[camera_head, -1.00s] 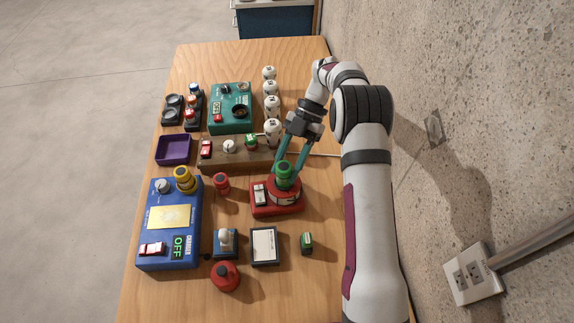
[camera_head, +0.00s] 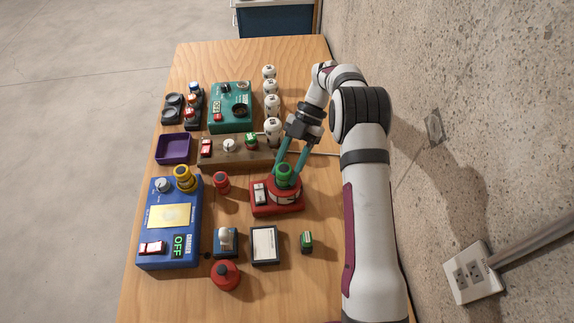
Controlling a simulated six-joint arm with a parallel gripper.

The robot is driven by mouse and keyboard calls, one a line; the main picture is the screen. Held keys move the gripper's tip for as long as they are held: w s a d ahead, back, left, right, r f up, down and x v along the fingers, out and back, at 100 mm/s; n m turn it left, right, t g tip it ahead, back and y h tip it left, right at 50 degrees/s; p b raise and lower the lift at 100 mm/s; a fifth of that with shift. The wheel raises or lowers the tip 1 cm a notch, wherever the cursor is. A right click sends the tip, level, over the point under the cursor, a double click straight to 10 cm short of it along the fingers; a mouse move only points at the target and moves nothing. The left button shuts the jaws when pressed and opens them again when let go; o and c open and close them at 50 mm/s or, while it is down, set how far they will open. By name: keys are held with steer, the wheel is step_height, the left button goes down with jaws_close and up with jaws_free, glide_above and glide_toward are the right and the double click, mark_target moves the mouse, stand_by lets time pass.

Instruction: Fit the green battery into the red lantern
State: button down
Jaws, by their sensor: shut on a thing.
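The red lantern (camera_head: 277,200) stands on the right half of the table, with a white switch on its left part and a round holder on its right. The green battery (camera_head: 283,174) is upright at the round holder. My gripper (camera_head: 284,171) reaches down from behind with its teal fingers shut on the battery. The battery's lower end is hidden in or behind the holder's rim, so I cannot tell how deep it sits.
A red battery (camera_head: 222,182) is left of the lantern. A framed card (camera_head: 264,246) and a small green block (camera_head: 306,242) lie in front. A wooden strip (camera_head: 232,160) is behind.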

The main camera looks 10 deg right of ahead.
steer(key=shift+f, duration=0.2)
steer(key=c, duration=0.7)
jaws_free()
steer(key=shift+o, duration=0.2)
steer(key=s+r+n+t+h, duration=0.25)
steer(key=s+r+n, duration=1.2)
steer(key=n, duration=0.75)
steer(key=s+d+f+n+t+h, duration=0.1)
steer(key=s+n+t, duration=0.3)
steer(key=s+n, duration=0.9)
steer(key=d+n, duration=0.1)
steer(key=n, duration=0.2)
steer(key=shift+s+f+n, duration=0.15)
steer(key=shift+n, duration=0.15)
